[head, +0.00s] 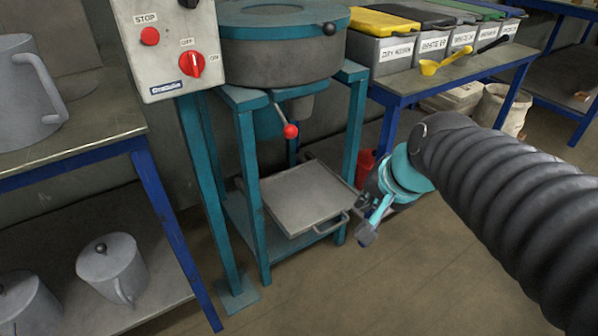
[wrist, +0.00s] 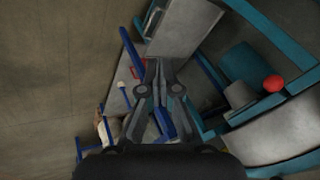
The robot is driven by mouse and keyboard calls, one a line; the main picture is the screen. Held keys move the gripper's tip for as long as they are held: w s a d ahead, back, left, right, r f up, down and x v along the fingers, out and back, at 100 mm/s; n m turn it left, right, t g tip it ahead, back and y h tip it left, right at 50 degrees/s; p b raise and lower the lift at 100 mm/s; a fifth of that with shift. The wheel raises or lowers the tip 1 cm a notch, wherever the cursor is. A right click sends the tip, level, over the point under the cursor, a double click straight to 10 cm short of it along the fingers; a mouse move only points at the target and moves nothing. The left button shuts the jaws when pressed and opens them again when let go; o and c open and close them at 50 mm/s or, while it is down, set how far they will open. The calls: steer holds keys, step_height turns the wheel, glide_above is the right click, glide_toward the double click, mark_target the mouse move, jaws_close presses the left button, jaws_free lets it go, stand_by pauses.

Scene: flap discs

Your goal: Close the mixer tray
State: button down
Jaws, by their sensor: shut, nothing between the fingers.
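The mixer tray (head: 303,194) is a flat grey metal tray low in the teal mixer stand. Its front part sticks out past the stand's front legs, and its bar handle (head: 333,224) faces forward. My gripper (head: 366,234) is shut and empty, just right of the handle in the head view and apart from it there. In the wrist view the tray (wrist: 187,26) is at the top, beyond the fingertips of my gripper (wrist: 160,64). I cannot tell there whether the fingertips touch it.
The mixer drum (head: 280,55) sits above the tray, with a red-knobbed lever (head: 290,130) below it. A control box (head: 168,45) hangs at the left. Stand legs flank the tray. A bench with labelled bins (head: 385,50) stands at the right. The floor in front is clear.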

steer(key=w+a+f+m+y+b, duration=0.15)
steer(key=w+f+m, duration=0.3)
steer(key=w, duration=0.45)
steer(key=w+a+f+m+y+b, duration=0.1)
steer(key=w+a+f+m+b, duration=0.2)
steer(key=w+m, duration=0.45)
steer(key=m+t+b, duration=0.2)
steer(key=m+b, duration=0.3)
steer(key=m, duration=0.6)
glide_toward(294, 169)
steer(key=s+d, duration=0.1)
steer(key=s+d+r, duration=0.1)
steer(key=s, duration=0.1)
steer(key=s+d+r, duration=0.1)
steer(key=s+d, duration=0.1)
steer(key=shift+s, duration=0.25)
steer(key=b+x, duration=0.1)
steer(key=x, duration=0.8)
steer(key=shift+a, duration=0.1)
steer(key=w+a, duration=0.2)
steer(key=shift+w+f, duration=0.15)
steer(key=shift+w, duration=0.2)
steer(key=shift+w+a+p, duration=0.3)
steer(key=shift+w+p, duration=0.05)
steer(key=shift+w, duration=0.25)
